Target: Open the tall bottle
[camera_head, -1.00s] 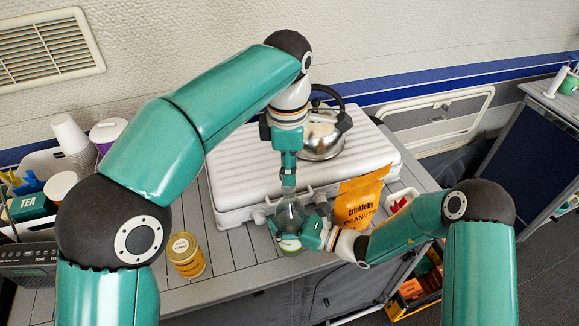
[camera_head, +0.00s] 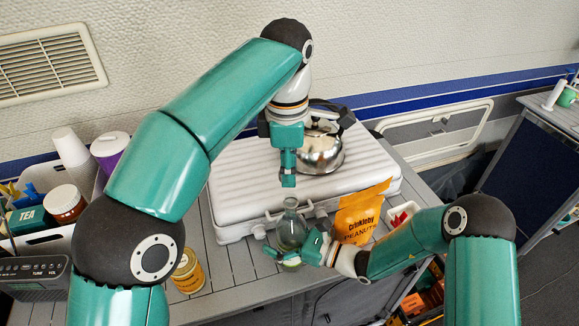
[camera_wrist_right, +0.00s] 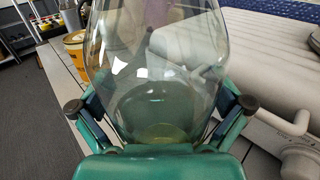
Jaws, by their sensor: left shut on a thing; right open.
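The tall bottle (camera_head: 292,228) is clear glass with a round body and narrow neck. It stands upright at the counter's front, before the white case, and fills the middle of the right wrist view (camera_wrist_right: 150,75). My left gripper (camera_head: 288,183) points down just above the neck, with a small gap between its tips and the bottle's top. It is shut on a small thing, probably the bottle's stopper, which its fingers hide. My right gripper (camera_head: 296,250) is open, low at the bottle, with one finger on either side of the glass (camera_wrist_right: 162,106).
A white ribbed case (camera_head: 235,185) lies behind the bottle, with a steel kettle (camera_head: 320,155) on it. A peanuts bag (camera_head: 358,215) stands close on the right. The counter's front edge is near.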

